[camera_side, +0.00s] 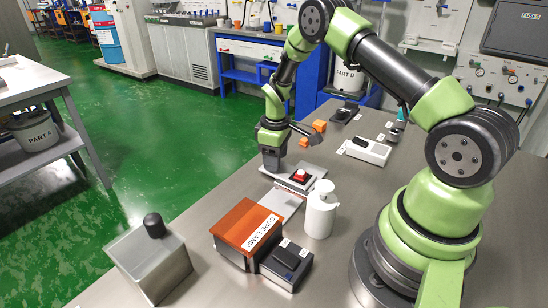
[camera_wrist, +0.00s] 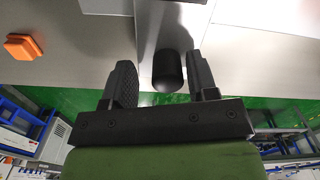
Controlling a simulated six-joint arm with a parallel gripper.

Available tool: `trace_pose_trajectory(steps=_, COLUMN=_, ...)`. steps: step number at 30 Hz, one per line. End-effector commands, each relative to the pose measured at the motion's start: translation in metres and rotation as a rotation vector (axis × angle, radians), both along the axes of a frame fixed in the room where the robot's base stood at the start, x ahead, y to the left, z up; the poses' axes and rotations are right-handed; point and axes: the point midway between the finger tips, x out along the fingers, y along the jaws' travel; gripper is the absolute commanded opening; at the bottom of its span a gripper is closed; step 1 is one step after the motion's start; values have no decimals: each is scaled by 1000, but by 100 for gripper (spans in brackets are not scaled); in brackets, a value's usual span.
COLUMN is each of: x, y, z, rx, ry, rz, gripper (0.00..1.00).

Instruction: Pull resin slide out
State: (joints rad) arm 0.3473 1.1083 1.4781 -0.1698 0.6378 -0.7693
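My gripper (camera_wrist: 163,85) points down at the far edge of the steel bench in the side view (camera_side: 272,160). In the wrist view its two dark fingers are open, one on each side of a black rounded knob (camera_wrist: 168,72). A gap shows between the knob and the left finger; the right finger is closer, and I cannot tell if it touches. The knob stands at the end of a pale strip (camera_wrist: 163,22), which appears to be the resin slide. In the side view my gripper hides the knob, beside a pale plate with a red button (camera_side: 299,176).
A white bottle (camera_side: 320,210), an orange-topped cure lamp (camera_side: 248,226) and a metal box with a black knob (camera_side: 150,260) stand nearer. Orange pieces (camera_side: 319,125) and a white switch box (camera_side: 367,150) lie beyond. Green floor is open past the bench edge.

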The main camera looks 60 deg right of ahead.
Motion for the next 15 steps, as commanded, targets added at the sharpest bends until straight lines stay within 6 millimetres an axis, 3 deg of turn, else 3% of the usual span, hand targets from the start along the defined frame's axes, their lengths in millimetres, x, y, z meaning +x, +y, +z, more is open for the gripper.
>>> trace_pose_trajectory(steps=10, x=0, y=2, z=4, rx=3, ry=2, rz=-1, gripper=54)
trace_pose_trajectory(steps=15, x=1, y=2, z=30, rx=1, ry=-2, rz=-1, gripper=54)
